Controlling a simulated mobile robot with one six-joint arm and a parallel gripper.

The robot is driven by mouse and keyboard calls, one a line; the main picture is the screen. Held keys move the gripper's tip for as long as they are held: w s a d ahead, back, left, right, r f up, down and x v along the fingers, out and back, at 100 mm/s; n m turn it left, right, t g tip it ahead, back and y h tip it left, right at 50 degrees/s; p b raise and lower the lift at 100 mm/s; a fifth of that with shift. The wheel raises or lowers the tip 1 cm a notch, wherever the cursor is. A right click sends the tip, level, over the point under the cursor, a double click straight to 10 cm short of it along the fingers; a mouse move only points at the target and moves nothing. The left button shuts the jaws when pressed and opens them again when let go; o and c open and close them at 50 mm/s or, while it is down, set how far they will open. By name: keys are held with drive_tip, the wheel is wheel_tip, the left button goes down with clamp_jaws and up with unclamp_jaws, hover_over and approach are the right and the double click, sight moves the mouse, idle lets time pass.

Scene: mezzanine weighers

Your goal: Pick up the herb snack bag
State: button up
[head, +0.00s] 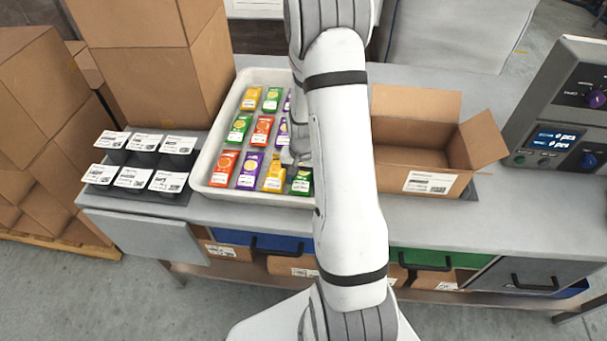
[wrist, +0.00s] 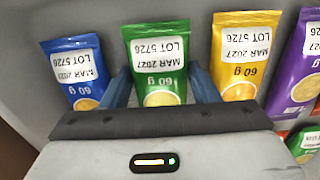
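In the head view my arm hides most of the gripper.
The white tray (head: 202,178) holds several other bags in rows. An open cardboard box (head: 405,165) stands to the right, black labelled containers (head: 133,178) to the left.

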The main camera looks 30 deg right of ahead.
drive_tip(key=c, duration=0.5)
drive_tip(key=shift+r, duration=0.1)
